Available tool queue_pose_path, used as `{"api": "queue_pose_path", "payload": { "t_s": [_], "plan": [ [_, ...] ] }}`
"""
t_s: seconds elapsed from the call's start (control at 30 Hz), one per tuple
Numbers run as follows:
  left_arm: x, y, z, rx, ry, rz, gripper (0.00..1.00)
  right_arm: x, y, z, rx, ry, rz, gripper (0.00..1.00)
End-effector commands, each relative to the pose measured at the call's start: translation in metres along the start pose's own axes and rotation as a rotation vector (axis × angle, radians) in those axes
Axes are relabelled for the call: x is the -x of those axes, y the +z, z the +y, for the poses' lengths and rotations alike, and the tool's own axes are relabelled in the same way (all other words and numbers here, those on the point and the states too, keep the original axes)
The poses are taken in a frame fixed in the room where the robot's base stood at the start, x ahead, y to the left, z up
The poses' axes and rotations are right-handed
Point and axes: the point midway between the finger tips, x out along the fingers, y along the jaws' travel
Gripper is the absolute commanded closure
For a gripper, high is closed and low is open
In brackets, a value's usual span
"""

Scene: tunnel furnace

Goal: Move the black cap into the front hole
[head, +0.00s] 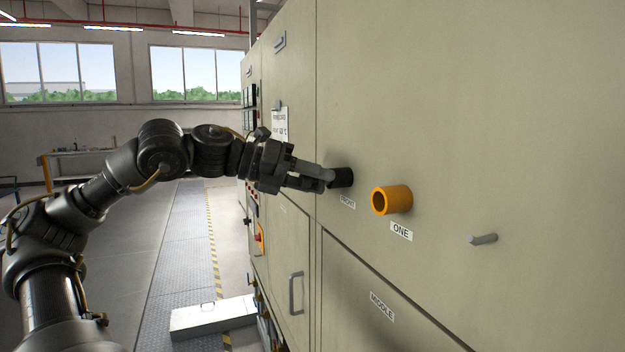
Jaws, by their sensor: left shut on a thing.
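The black cap (343,177) is at the beige furnace wall, just above a small label (347,201) that seems to read FRONT. My left gripper (326,178) reaches in from the left and is shut on the cap. The cap's far end is close to the wall; I cannot tell whether it is in a hole or only near the wall. No open front hole shows; the cap and fingers cover that spot. My right gripper is not in view.
An orange hollow tube (392,200) sticks out of the wall right of the cap, above a label ONE (401,231). A grey peg (483,239) juts out further right. A door handle (296,293) is below. A light grey box (213,317) stands on the floor.

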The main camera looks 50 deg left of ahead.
Motion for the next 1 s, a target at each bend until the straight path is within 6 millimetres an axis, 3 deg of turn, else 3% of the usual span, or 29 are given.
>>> {"api": "queue_pose_path", "payload": {
  "t_s": [0.9,0.93,1.0],
  "plan": [
    [-0.012,0.005,0.0,0.0,-0.001,0.0,0.84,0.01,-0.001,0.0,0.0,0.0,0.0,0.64],
    [-0.012,0.005,0.0,0.0,-0.001,0.0,0.58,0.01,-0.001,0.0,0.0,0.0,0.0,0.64],
    [-0.012,0.005,0.0,0.0,0.0,0.0,0.49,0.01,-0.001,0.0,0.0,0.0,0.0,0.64]
  ]
}}
